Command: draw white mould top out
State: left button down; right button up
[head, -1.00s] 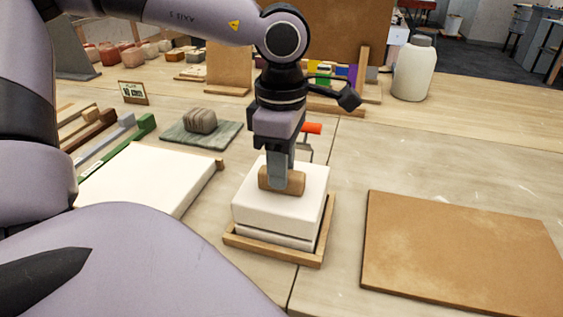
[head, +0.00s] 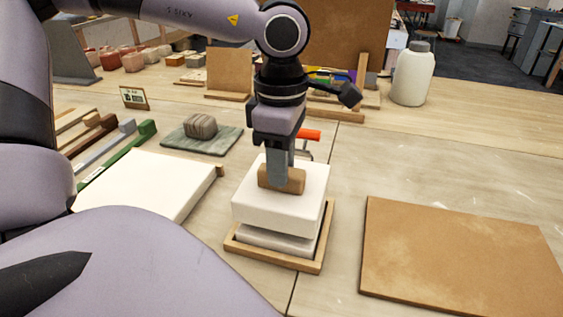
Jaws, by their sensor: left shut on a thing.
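The white mould top (head: 275,212) is a thick white block with a brown wooden handle (head: 283,181) on it. My left gripper (head: 281,175) points down and is shut on the handle. Below the top, the white mould bottom (head: 275,243) sits in a shallow wooden tray (head: 316,262). A dark gap shows between top and bottom along the front, and the top appears raised and roughly level. How far apart they are at the back is hidden. My right gripper does not show.
A brown board (head: 460,255) lies to the right and a white slab (head: 140,183) to the left. A grey-green mat (head: 226,141) with a clay lump (head: 201,126) lies behind. A white bottle (head: 412,77) stands at the back. A red-handled tool (head: 309,135) is close behind the mould.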

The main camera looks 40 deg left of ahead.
pick_arm(q)
jog(key=shift+r+p, duration=1.3)
jog(key=shift+r, duration=1.15)
